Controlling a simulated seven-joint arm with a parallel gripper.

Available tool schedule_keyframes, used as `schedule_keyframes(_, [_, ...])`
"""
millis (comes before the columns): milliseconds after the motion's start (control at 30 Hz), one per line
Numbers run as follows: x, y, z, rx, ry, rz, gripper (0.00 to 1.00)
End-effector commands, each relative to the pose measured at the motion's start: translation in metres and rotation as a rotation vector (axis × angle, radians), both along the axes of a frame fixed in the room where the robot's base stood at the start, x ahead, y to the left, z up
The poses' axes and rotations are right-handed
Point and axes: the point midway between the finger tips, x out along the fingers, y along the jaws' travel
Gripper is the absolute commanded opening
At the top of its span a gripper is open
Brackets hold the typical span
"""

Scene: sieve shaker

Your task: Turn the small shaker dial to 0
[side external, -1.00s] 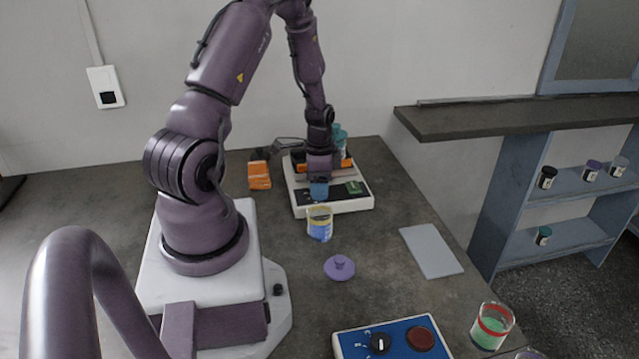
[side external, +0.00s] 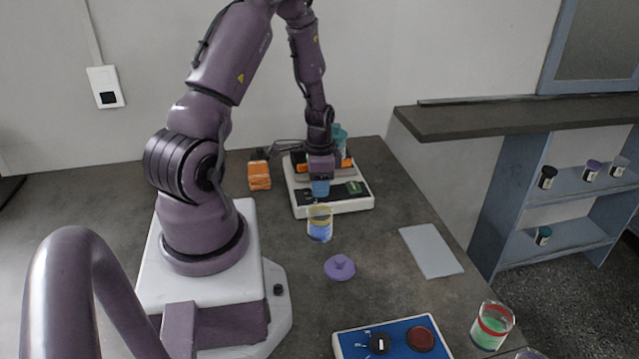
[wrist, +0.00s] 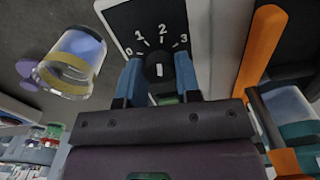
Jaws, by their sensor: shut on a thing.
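The small shaker (side external: 333,207) is a white-edged device with a black panel at the back of the table. Its dial (wrist: 158,67) is a black knob with a white mark, with 0, 1, 2 and 3 printed around it in the wrist view. My gripper (wrist: 158,76) is shut on the knob, one blue finger on each side. In the side view my gripper (side external: 320,190) points down at the panel and hides the dial. I cannot tell for sure which number the mark points to.
A glass beaker with a yellow band (side external: 320,224) stands just in front of the shaker. A purple lid (side external: 339,267), a grey plate (side external: 431,250) and a blue control box (side external: 397,339) lie nearer, with a green-filled beaker (side external: 492,326) at right.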

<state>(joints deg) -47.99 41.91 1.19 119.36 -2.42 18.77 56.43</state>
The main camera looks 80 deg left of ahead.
Motion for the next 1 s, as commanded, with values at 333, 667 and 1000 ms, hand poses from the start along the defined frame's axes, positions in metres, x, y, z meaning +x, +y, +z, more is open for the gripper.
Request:
schedule_keyframes(333, [0.0005,0.0003,0.0004,0.001,-0.001,0.304,0.08])
schedule_keyframes(667, [0.0006,0.0003,0.0005,0.002,-0.001,0.619,0.08])
schedule_keyframes(1000, [0.0008,0.0004,0.0005,0.001,-0.003,0.936,0.08])
